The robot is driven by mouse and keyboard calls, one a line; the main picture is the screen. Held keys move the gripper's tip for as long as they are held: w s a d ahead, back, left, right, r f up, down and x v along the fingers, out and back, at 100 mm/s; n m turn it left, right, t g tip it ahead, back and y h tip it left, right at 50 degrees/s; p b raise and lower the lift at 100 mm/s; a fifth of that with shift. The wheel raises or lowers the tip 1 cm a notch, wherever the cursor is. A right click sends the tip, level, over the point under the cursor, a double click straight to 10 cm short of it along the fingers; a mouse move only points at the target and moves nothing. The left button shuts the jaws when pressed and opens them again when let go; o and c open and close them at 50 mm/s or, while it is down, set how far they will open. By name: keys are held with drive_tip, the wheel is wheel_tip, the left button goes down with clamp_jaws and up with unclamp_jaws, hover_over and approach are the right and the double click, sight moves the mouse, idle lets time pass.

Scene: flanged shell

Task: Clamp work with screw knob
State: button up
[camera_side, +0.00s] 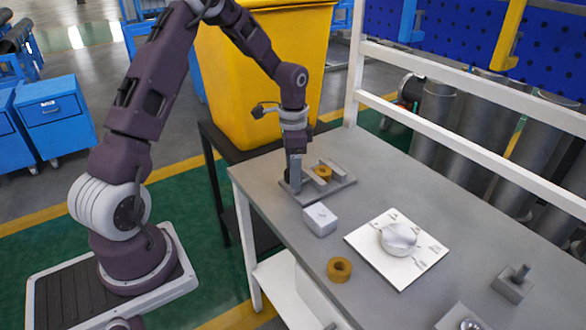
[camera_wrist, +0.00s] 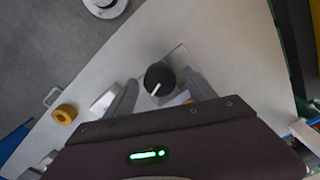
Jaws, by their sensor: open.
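A round black screw knob (camera_wrist: 159,79) with a white pointer line shows in the wrist view, above a grey clamp base. My gripper (camera_wrist: 160,76) is open, with one finger on each side of the knob; whether they touch it I cannot tell. In the side view my gripper (camera_side: 294,186) points down at the left end of the grey clamp fixture (camera_side: 340,187) and mostly hides the knob. A yellow ring-like workpiece (camera_side: 323,172) sits in the fixture between raised grey parts. In the wrist view it is mostly hidden behind a finger.
A pale block (camera_side: 320,220) stands close to the fixture. A loose yellow ring (camera_side: 340,269) lies near the table's front edge. A white plate (camera_side: 416,266) bears a silver round part (camera_side: 398,238). A grey block with a post (camera_side: 513,287) stands at the right.

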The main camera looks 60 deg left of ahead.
wheel_tip(320, 180, up, 7)
drive_tip(key=shift+r, duration=0.1)
idle(0.3)
drive_tip(key=s+d+r+n+t+y, duration=0.1)
drive_tip(key=s+d+r+n+t, duration=0.1)
drive_tip(key=s+d+r, duration=0.95)
drive_tip(key=s+d+r+n+t, duration=0.1)
drive_tip(key=s+d, duration=0.1)
drive_tip(key=s, duration=0.4)
drive_tip(key=s+d+r+n+t+h, duration=0.1)
drive_tip(key=s+d+n+t, duration=0.1)
drive_tip(key=s, duration=0.5)
drive_tip(key=shift+d+r+t, duration=0.15)
drive_tip(key=shift+d+t, duration=0.15)
drive_tip(key=shift+d, duration=0.05)
